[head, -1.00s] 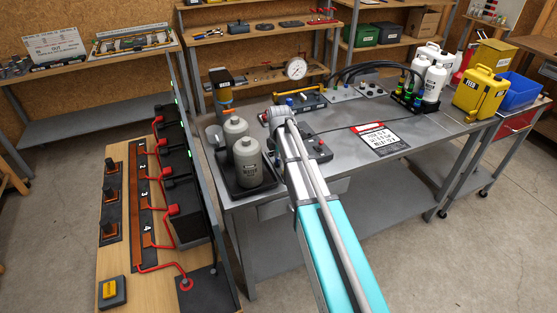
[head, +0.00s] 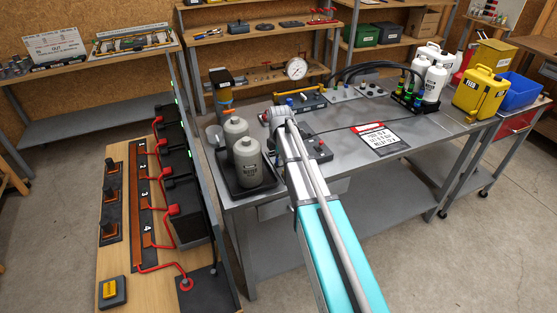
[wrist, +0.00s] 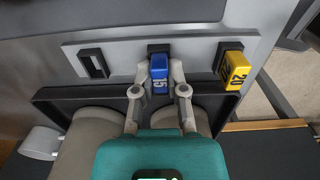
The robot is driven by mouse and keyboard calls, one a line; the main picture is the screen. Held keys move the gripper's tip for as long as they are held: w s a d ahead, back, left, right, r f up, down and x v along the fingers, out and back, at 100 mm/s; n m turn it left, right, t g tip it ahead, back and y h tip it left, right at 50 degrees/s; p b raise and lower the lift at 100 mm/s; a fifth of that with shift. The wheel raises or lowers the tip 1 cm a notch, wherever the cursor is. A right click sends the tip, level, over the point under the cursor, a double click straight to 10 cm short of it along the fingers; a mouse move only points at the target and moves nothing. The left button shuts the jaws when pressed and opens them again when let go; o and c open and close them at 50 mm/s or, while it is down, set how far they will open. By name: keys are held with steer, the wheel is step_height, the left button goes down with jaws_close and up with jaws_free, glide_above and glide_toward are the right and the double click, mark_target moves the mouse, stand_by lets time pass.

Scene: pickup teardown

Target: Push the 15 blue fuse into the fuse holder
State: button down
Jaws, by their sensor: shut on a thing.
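The blue fuse (wrist: 160,69), marked 15, sits between the fingertips of my gripper (wrist: 159,88) in the wrist view. My gripper is shut on it. The fuse is at the middle slot (wrist: 158,48) of a light grey fuse holder (wrist: 118,50). Its far end meets the dark slot, but I cannot tell how deep it is in. In the head view my arm hides the fuse, and the gripper's fingers cannot be made out there.
A yellow fuse (wrist: 235,70), marked 20, stands in the right slot. The left slot (wrist: 94,63) is empty. Two grey canisters (head: 247,160) stand in a black tray (head: 268,185) on the metal bench (head: 340,165). A lettered sign (head: 380,138) lies right of my arm.

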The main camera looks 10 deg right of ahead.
steer(key=shift+r+p, duration=1.05)
stand_by(0.4)
steer(key=shift+r+p, duration=1.95)
steer(key=shift+p, duration=0.05)
